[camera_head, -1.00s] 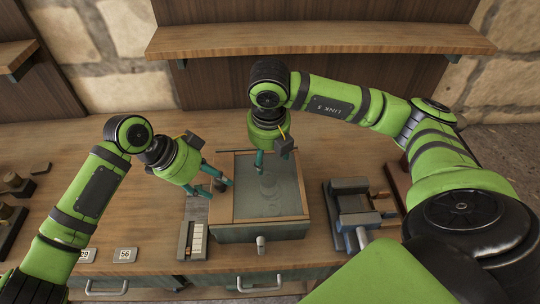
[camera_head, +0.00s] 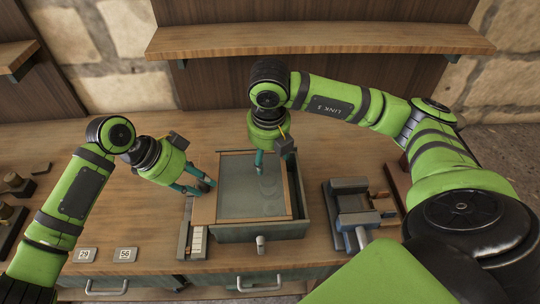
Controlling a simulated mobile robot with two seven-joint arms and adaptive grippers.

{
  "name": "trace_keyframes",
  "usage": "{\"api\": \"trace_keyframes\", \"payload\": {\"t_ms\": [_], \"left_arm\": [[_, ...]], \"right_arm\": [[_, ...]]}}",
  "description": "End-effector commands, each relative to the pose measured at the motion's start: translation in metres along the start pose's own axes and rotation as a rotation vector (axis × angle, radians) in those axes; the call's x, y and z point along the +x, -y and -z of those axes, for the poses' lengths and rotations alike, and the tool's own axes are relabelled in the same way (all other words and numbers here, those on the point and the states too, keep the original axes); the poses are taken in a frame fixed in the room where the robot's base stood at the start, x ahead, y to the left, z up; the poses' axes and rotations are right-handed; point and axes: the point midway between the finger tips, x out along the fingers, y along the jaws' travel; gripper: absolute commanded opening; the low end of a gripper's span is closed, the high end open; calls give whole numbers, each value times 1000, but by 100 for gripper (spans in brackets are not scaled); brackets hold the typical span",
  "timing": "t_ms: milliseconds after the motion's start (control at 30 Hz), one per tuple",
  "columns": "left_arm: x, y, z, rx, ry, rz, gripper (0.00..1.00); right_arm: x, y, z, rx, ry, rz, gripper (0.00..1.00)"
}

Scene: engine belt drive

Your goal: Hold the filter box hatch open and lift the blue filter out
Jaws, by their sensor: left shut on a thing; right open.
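The filter box (camera_head: 262,233) is a grey-green box in the middle of the bench. Its hatch (camera_head: 240,205), a glassy pane in a wooden frame, lies flat over most of it, shifted left, leaving a narrow dark gap along the box's right side. My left gripper (camera_head: 207,186) is shut at the hatch's left edge; the fingertips' exact contact is too small to see. My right gripper (camera_head: 259,167) is open and empty, fingers pointing down over the far part of the pane. The blue filter cannot be made out; only a faint pale shape shows in the pane.
A grey vise-like device (camera_head: 352,208) stands close to the box's right. A narrow grey tray with pale blocks (camera_head: 197,241) stands close to its left. Number tags (camera_head: 125,254) lie further left on open bench. A wooden shelf (camera_head: 320,40) spans the back.

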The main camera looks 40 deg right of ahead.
Motion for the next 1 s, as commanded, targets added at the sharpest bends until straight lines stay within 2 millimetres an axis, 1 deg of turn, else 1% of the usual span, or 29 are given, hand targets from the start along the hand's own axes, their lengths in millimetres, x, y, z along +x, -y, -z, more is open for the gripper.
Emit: {"api": "trace_keyframes", "payload": {"t_ms": [33, 1000], "left_arm": [[-1, 1, -9, -9, 8, -1, 7], [-44, 22, -83, -11, 13, -4, 7]], "right_arm": [[0, 0, 0, 0, 0, 0, 67], [1, 0, 0, 0, 0, 0, 67]]}}
